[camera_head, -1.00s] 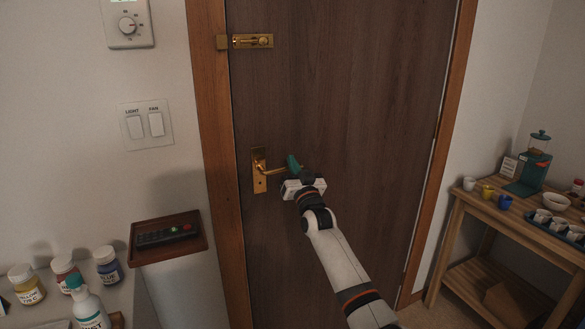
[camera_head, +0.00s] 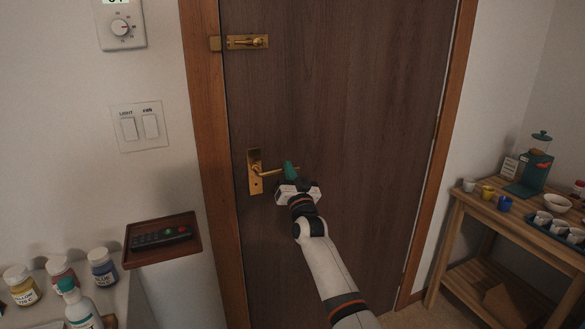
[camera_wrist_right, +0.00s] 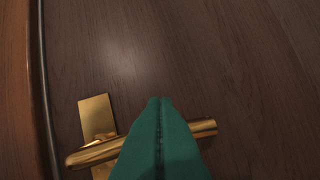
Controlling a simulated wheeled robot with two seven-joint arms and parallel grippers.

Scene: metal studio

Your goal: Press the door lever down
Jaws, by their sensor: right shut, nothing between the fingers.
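A brass door lever (camera_head: 268,174) sticks out to the right from its brass plate (camera_head: 254,165) on the dark wood door (camera_head: 340,90). My right gripper (camera_head: 289,166) has green fingers and is shut and empty at the lever's free end. In the right wrist view the shut green fingers (camera_wrist_right: 160,104) lie across the lever (camera_wrist_right: 203,128), hiding its middle part. The lever's free end shows to the right of the fingers. I cannot tell whether the fingers touch it. The lever looks about level in the head view. My left gripper is not in view.
A brass slide bolt (camera_head: 247,42) is higher on the door. Light switches (camera_head: 139,127) and a dial (camera_head: 121,25) are on the left wall. A small shelf (camera_head: 163,255) holds a remote. Bottles stand at lower left. A wooden table (camera_head: 462,197) with cups stands at right.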

